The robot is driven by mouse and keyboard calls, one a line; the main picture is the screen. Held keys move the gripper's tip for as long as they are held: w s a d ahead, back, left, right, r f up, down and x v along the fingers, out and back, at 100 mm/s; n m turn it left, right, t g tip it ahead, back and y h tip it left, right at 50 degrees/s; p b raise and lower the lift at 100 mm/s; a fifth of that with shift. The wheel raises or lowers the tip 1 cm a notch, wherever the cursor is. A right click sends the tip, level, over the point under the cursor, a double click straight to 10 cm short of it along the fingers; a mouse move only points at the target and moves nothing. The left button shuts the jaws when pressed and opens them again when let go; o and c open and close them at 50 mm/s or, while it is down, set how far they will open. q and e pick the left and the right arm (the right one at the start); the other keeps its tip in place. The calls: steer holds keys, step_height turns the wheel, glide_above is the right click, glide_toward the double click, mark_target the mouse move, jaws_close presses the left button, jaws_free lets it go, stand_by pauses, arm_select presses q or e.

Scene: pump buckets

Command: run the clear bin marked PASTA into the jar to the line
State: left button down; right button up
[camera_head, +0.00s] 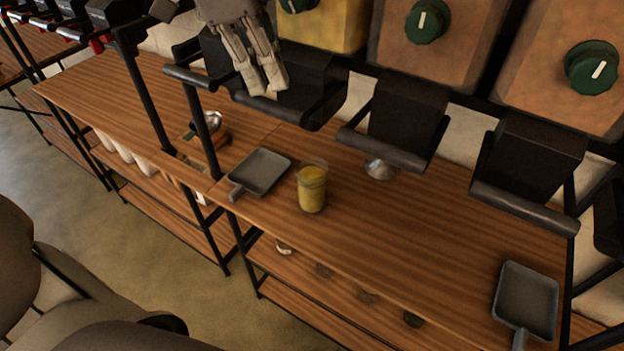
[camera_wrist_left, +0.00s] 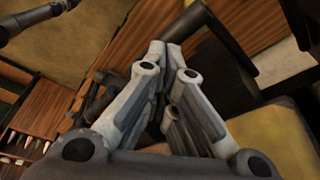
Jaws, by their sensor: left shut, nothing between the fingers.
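A clear jar (camera_head: 312,190) with yellow contents stands on the wooden counter (camera_head: 400,225). Its contents reach up near the rim; I cannot make out a line on it. Several bins with green knobs stand along the top: a yellow one (camera_head: 342,22) and orange-brown ones (camera_head: 468,45). I can read no PASTA label. Black spouts with bar handles sit below them. My left gripper (camera_head: 262,84) is shut and empty, in front of the spout (camera_head: 308,88) under the yellow bin, above and left of the jar. Its fingers also show together in the left wrist view (camera_wrist_left: 166,52).
A grey scoop (camera_head: 262,171) lies left of the jar, and another scoop (camera_head: 526,296) lies at the right. A metal bowl (camera_head: 380,168) sits under the middle spout (camera_head: 405,122). A small metal dish (camera_head: 210,120) is farther left.

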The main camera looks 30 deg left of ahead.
arm_select(q)
steer(key=shift+r, duration=0.75)
steer(key=shift+f, duration=0.1)
arm_select(e)
steer(key=shift+r, duration=0.45)
steer(key=shift+r, duration=0.15)
arm_select(q)
step_height(320, 180, up, 5)
steer(key=p, duration=0.4)
arm_select(e)
step_height(320, 180, up, 4)
steer(key=shift+f, duration=0.15)
